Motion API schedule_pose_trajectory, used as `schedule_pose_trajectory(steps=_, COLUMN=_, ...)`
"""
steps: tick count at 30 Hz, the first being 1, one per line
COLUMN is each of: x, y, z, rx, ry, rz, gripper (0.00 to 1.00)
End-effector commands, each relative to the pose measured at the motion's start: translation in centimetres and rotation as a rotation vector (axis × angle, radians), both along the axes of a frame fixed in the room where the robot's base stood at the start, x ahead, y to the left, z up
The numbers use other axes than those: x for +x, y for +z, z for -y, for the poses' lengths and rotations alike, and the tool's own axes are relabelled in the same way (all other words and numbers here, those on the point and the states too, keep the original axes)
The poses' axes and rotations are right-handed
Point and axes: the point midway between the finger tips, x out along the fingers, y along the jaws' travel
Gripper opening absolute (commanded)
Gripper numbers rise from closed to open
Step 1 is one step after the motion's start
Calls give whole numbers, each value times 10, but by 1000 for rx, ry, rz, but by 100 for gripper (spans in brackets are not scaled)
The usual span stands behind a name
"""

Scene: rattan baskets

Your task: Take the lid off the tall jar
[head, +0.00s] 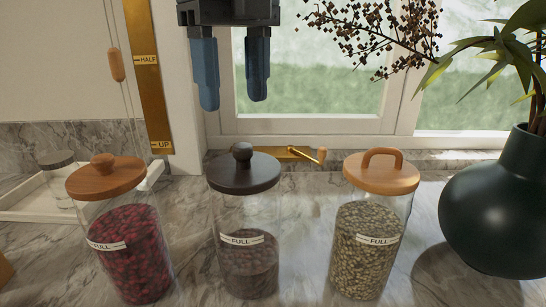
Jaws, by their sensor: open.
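Three glass jars with lids stand in a row on the marble counter. The left jar (133,250) holds dark red contents under a reddish wood lid (105,182) with a round knob. The middle jar (247,250) has dark contents and a dark brown lid (243,175) with a ball knob. The right jar (365,245) holds pale green-beige contents under a light wood lid (381,177) with a loop handle. They look similar in height; I cannot tell which is the tall one. My gripper (233,103) is open and empty, pointing down, above the middle lid in the picture.
A dark green vase (500,215) with leaves stands at the right, and berry twigs hang at the upper right. A small jar (60,178) stands by a white tray (30,205) at the left. A window with a brass handle (290,154) is behind.

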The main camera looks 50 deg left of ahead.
Motion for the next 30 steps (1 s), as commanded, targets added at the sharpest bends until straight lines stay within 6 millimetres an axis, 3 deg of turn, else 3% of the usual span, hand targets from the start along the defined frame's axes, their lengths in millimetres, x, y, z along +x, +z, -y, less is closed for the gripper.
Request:
schedule_pose_trajectory(steps=11, x=2, y=-31, z=2, rx=-7, ry=-3, rz=6, gripper=57)
schedule_pose_trajectory(steps=21, x=3, y=-74, z=5, rx=-5, ry=-1, rz=4, gripper=57)
schedule_pose_trajectory(steps=28, x=3, y=-77, z=5, rx=-4, ry=-2, rz=5, gripper=57)
schedule_pose_trajectory(steps=30, x=3, y=-77, z=5, rx=-4, ry=-1, rz=5, gripper=50)
